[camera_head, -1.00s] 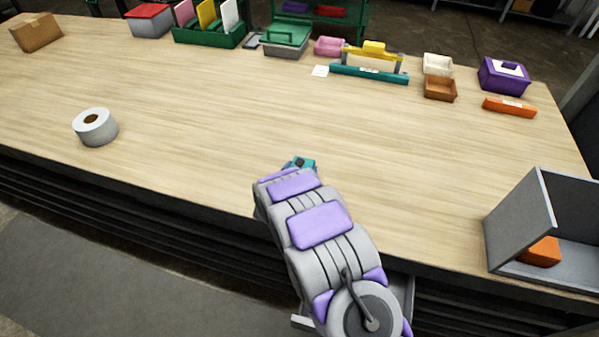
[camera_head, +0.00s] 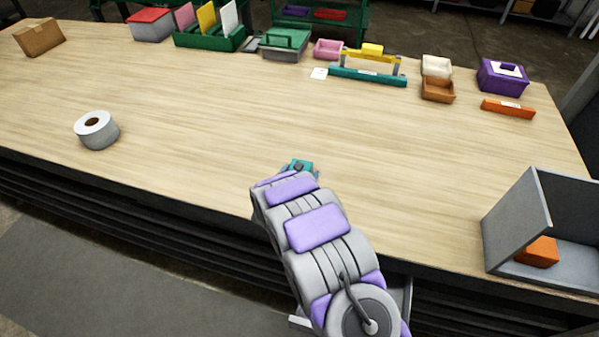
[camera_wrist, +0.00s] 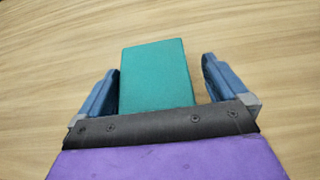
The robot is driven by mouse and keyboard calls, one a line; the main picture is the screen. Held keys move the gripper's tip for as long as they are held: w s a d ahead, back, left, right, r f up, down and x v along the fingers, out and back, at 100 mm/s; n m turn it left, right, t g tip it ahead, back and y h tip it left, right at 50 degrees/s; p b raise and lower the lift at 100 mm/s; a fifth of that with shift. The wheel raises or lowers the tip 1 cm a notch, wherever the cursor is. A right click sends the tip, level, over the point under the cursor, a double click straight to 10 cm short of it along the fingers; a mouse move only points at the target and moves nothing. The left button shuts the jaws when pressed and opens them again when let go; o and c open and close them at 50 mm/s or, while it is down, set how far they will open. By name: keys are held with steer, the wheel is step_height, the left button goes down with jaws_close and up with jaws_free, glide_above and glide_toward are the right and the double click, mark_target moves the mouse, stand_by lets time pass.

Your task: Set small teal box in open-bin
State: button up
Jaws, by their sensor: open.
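The small teal box (camera_wrist: 155,75) lies on the wooden table between the two blue fingers of my gripper (camera_wrist: 158,85) in the wrist view. The fingers are open, with a gap on each side of the box; the right gap is wider near the tip. In the head view the teal box (camera_head: 302,165) shows just past the end of my arm, mostly hidden by it. The grey open-bin (camera_head: 519,222) stands at the table's right front, its open side facing front and right, with an orange block (camera_head: 538,252) inside.
A white tape roll (camera_head: 96,131) stands at the left. Along the back edge are a green file holder (camera_head: 209,43), a teal-based yellow item (camera_head: 367,77), small bins (camera_head: 438,89), a purple box (camera_head: 503,76) and an orange bar (camera_head: 508,109). The middle of the table is clear.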

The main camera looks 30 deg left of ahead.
steer(key=p+v, duration=0.1)
steer(key=v, duration=1)
steer(key=shift+a+p, duration=0.15)
steer(key=shift+p, duration=0.2)
